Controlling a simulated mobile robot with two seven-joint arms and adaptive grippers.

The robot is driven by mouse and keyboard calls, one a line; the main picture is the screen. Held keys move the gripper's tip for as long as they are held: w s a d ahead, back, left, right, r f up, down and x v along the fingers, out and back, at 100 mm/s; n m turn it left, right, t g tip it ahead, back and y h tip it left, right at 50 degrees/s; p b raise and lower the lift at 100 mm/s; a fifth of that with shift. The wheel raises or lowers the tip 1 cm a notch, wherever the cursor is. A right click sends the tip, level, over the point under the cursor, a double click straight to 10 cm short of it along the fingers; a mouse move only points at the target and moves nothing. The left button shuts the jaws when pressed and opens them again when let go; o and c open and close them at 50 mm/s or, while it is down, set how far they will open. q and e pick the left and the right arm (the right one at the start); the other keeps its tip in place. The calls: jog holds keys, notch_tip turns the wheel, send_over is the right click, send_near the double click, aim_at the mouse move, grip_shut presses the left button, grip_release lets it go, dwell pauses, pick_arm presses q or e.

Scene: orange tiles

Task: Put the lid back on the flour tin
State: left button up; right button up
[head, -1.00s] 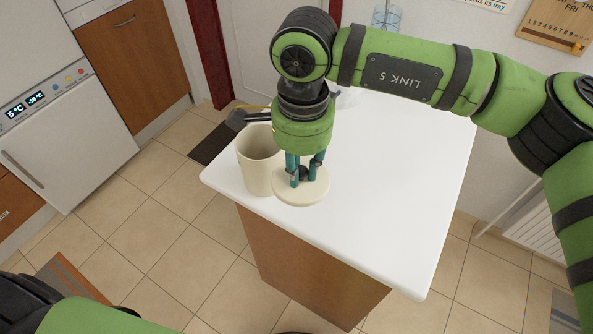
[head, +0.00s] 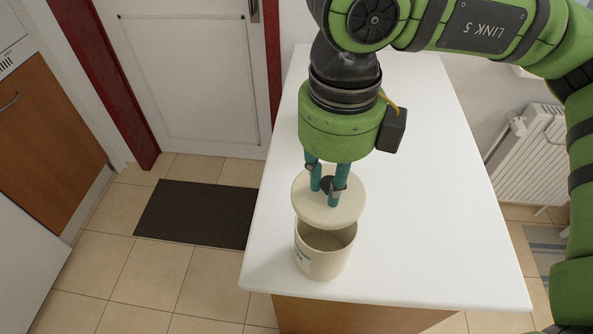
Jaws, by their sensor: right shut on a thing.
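The flour tin (head: 322,262) is a cream cylinder standing upright on the white counter near its front left corner. Its top is open and its inside shows. The lid (head: 311,208) is a round cream disc with a dark knob in its middle. My right gripper (head: 327,193) is shut on the lid's knob, its teal fingers pointing down. The lid is held above the tin and covers the far part of the opening in this view. It looks slightly tilted and apart from the rim. My left gripper is not in view.
The white counter (head: 430,220) is clear to the right of the tin. Its front and left edges are close to the tin. A dark mat (head: 195,213) lies on the tiled floor to the left, before a white door (head: 190,80). A radiator (head: 525,155) stands at the right.

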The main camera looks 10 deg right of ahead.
jog(key=shift+s+d+m, duration=0.1)
jog(key=shift+m, duration=0.2)
jog(key=shift+s+d+f+b, duration=0.1)
jog(key=shift+f+b, duration=0.1)
jog(key=shift+f, duration=0.15)
jog(key=shift+d+f+b, duration=0.1)
jog(key=shift+f+b, duration=0.05)
jog(key=shift+f, duration=0.2)
jog(key=shift+f+b, duration=0.3)
jog(key=shift+f, duration=0.5)
notch_tip(320, 180, down, 2)
jog(key=shift+a+b, duration=0.1)
jog(key=shift+b, duration=0.6)
jog(key=shift+f+b, duration=0.65)
jog(key=shift+b, duration=0.2)
jog(key=shift+b, duration=0.8)
jog(key=shift+f+b, duration=0.2)
jog(key=shift+b, duration=0.7)
